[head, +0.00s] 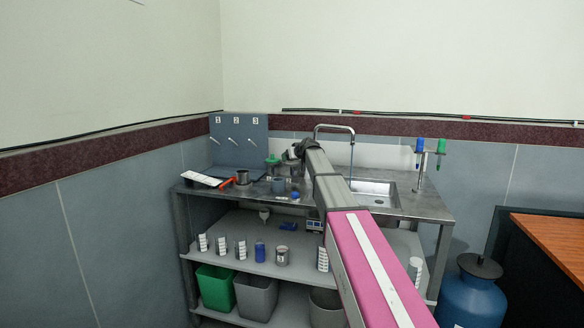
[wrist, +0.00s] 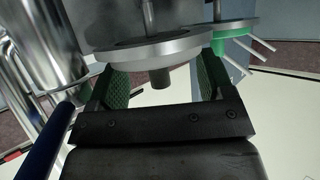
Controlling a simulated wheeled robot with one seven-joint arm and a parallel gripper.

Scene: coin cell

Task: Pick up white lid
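In the wrist view, which looks upside down, a pale grey-white round lid (wrist: 130,54) with a short grey knob (wrist: 160,78) lies just beyond my fingers; it is probably the white lid. My gripper (wrist: 162,88) is open, with a green-padded finger on each side of the knob and a visible gap to both. In the head view my gripper (head: 298,150) is small and dark above the back of the metal bench. The lid cannot be made out there.
A green-based item with prongs (wrist: 234,45) stands close beside the lid, and a shiny metal vessel (wrist: 45,42) is at the left. The bench (head: 222,197) also holds a blue-grey panel (head: 240,138), an orange-red tool (head: 227,183), a tap (head: 335,127) and a sink (head: 372,188).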

